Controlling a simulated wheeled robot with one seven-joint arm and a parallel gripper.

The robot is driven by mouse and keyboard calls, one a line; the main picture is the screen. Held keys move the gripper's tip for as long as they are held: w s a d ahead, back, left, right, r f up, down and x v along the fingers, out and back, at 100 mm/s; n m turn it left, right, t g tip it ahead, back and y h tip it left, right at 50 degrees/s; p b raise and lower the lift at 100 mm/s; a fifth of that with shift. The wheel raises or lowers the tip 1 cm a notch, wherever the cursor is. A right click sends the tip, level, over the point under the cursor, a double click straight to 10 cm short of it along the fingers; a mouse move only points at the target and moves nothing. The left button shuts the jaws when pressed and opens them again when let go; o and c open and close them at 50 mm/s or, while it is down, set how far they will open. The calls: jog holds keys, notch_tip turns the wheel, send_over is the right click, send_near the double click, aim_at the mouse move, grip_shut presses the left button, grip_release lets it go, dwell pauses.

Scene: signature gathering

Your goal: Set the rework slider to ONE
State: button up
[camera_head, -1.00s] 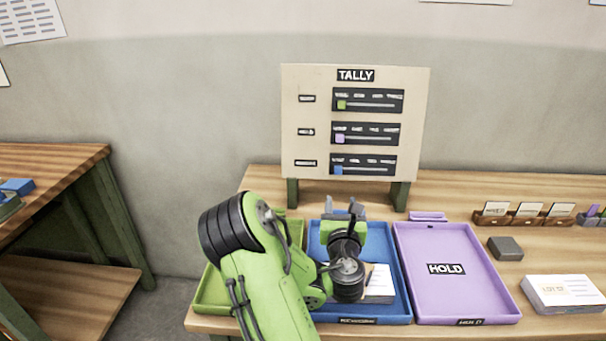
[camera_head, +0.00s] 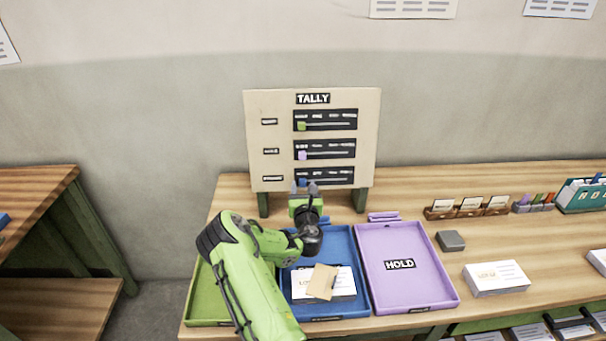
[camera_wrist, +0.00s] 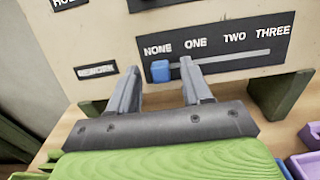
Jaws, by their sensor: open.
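The tally board (camera_head: 312,110) stands upright at the back of the table with three slider tracks. The rework slider is the bottom one; its blue knob (camera_wrist: 160,71) sits under NONE at the left end of the track in the wrist view. The rework label (camera_wrist: 97,70) is left of the track, and the ONE mark (camera_wrist: 196,43) is right of NONE. My gripper (camera_wrist: 158,75) is open, its two fingers pointing at the board with the blue knob between them in the picture. I cannot tell whether either finger touches it. In the head view the gripper (camera_head: 305,188) partly covers the bottom track.
Green (camera_head: 207,300), blue (camera_head: 362,300) and purple (camera_head: 440,298) trays lie before the board. White cards and a tan piece (camera_head: 323,281) lie in the blue tray. The board's legs (camera_wrist: 283,95) flank the space below it. A dark block (camera_head: 450,240) sits to the right.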

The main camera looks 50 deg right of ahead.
jog(key=shift+x, duration=0.9)
jog(key=shift+f, duration=0.1)
grip_shut()
